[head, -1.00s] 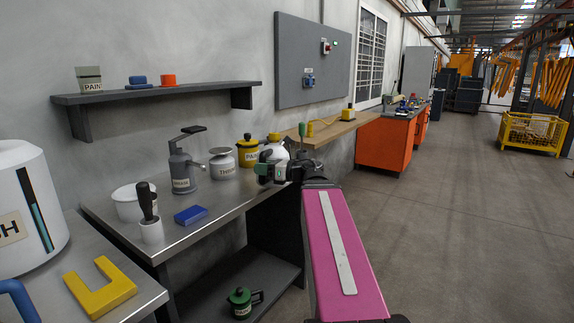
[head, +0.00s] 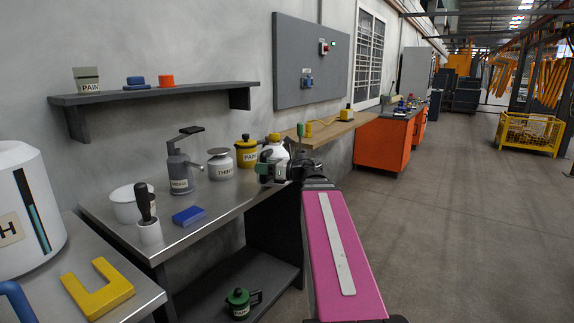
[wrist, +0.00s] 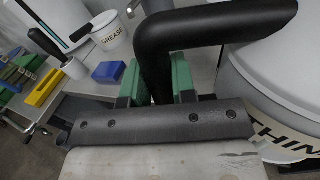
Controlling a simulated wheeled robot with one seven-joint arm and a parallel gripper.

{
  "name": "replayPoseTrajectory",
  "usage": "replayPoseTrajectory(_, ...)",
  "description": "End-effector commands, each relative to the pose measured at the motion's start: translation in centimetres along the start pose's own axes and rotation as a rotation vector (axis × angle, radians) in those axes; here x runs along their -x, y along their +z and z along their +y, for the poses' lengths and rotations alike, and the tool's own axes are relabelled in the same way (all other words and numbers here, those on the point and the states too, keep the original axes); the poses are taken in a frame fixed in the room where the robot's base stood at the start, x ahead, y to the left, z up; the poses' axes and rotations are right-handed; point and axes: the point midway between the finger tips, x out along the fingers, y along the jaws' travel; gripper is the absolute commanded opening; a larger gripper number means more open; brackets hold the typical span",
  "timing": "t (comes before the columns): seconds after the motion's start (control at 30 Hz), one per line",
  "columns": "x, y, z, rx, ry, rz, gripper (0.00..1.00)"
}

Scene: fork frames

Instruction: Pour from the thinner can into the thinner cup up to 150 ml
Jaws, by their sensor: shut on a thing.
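My gripper (head: 270,168) is at the right part of the metal bench. In the wrist view its green pads (wrist: 160,78) are shut on the black handle (wrist: 152,60) of a large white can (wrist: 262,88). This can carries a label starting "THIN". In the head view the white can (head: 279,151) is partly hidden behind my gripper. I cannot tell whether it touches the bench. A squat grey pot (head: 221,168) with a disc top, also labelled "THIN…", stands left of it. I cannot tell whether that pot is the thinner cup.
A yellow paint can (head: 246,153) stands close behind my gripper. A grey pump can (head: 180,175), white grease tub (head: 126,208), white holder with a black-handled tool (head: 149,232) and blue block (head: 188,215) stand farther left. A wall shelf (head: 160,93) hangs above.

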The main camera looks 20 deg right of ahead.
Motion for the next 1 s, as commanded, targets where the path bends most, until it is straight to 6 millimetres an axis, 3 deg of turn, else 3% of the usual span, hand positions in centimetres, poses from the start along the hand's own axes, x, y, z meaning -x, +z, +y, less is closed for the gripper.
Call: replayPoseTrajectory(1.0, 0.0, 0.0, -2.3, 0.003, 0.0, -0.002, 0.0)
